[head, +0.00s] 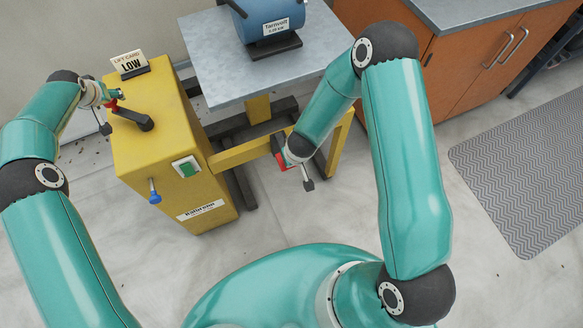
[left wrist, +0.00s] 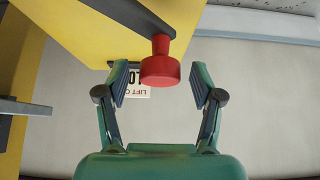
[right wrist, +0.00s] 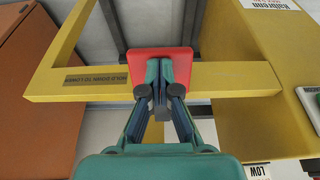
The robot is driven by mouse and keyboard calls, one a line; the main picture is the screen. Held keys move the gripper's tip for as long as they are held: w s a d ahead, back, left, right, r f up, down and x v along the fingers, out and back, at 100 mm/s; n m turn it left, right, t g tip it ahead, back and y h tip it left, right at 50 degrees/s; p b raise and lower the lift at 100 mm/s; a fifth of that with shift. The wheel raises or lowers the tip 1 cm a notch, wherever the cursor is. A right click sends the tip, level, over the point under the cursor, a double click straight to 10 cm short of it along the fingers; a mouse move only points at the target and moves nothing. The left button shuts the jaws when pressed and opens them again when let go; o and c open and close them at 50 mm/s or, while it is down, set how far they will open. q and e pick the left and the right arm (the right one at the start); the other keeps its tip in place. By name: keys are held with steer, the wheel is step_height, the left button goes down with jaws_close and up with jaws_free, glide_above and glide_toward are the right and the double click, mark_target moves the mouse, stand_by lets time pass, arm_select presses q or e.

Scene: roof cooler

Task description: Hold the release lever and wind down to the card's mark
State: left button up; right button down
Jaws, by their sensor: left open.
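The yellow lift cabinet (head: 155,130) has a black crank (head: 135,118) on top with a red knob (left wrist: 160,68). The lift card (head: 130,63) reads LOW and stands on the cabinet top. The release lever's red pad (right wrist: 160,58) is at the yellow bar lettered "hold down to lower". My right gripper (right wrist: 160,85) is shut, its fingertips in front of the pad; contact is unclear.
The grey lift table (head: 225,75) carries a blue motor (head: 270,20). The cabinet front has a green button (head: 186,168) and a blue-knobbed lever (head: 155,197). An orange cupboard (head: 480,50) stands at the back right. A grey mat (head: 520,170) lies on open floor at the right.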

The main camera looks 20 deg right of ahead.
arm_select(q)
steer(key=c, duration=1.3)
steer(key=shift+o, duration=0.2)
steer(key=shift+w+d, duration=0.65)
steer(key=shift+d, duration=0.2)
steer(key=shift+w+d, duration=0.25)
steer(key=shift+d, duration=0.2)
steer(key=shift+w+d, duration=0.2)
steer(key=shift+d, duration=0.25)
steer(key=shift+w+d, duration=0.15)
steer(key=shift+d, duration=0.35)
steer(key=shift+w+d, duration=0.15)
steer(key=shift+d, duration=0.45)
